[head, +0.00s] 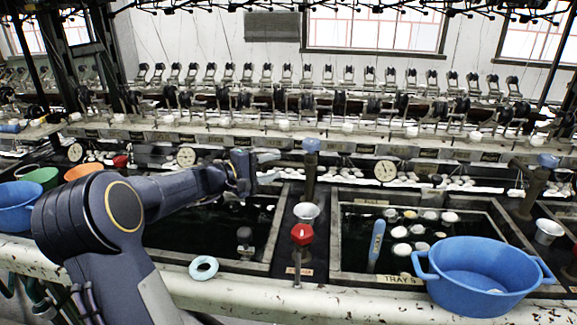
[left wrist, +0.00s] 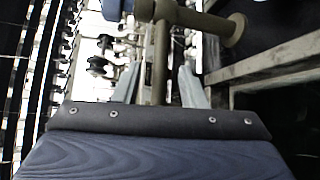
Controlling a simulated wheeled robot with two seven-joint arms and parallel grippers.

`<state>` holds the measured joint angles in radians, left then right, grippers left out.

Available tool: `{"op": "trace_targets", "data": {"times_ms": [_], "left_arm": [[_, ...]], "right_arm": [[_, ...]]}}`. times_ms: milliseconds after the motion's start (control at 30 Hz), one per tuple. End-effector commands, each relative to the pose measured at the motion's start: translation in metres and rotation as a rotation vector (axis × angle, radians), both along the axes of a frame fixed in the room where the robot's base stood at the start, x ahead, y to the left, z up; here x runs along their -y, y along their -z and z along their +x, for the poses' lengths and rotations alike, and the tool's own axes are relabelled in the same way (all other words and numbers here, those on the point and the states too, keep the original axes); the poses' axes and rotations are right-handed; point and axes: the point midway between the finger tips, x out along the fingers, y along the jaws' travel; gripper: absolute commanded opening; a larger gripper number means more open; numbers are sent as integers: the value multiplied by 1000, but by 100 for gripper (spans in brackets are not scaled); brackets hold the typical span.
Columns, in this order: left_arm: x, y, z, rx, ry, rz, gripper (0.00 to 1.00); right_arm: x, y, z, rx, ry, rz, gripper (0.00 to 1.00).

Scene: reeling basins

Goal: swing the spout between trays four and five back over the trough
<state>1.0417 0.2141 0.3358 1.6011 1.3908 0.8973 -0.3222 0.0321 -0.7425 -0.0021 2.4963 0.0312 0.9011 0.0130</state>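The spout between trays four and five is a brown post (head: 310,178) with a blue cap (head: 311,145). In the left wrist view, its thin brown arm (left wrist: 160,65) runs from the post (left wrist: 205,22) down between my fingers. In the head view the arm is largely hidden by my gripper and seems to point left, over tray four (head: 205,235). My left gripper (head: 270,166) is open, just left of the post. Its fingers (left wrist: 159,85) stand on either side of the spout arm, with gaps on both sides. Tray five (head: 345,262) lies right of the post. My right gripper is out of view.
A red valve (head: 302,235) and metal cup (head: 306,212) stand between the trays. A blue tub (head: 455,290) sits at tray five's front right. A pale blue ring (head: 193,268) lies on the front ledge. Reeling machinery (head: 345,105) runs along the back.

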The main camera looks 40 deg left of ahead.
Motion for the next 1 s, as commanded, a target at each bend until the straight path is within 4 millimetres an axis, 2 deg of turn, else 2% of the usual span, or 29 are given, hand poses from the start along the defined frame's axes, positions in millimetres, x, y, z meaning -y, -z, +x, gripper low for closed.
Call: {"op": "trace_targets", "data": {"times_ms": [100,233,600,900,1000], "left_arm": [[7,3,19,0,3,-1,38],[11,5,33,0,3,-1,38],[13,6,40,-1,0,0,38],[13,6,40,-2,1,0,0],[13,6,39,-2,1,0,0]], "right_arm": [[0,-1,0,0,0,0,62],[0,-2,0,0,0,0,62],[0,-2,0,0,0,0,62],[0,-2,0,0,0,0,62],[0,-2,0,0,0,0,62]]}}
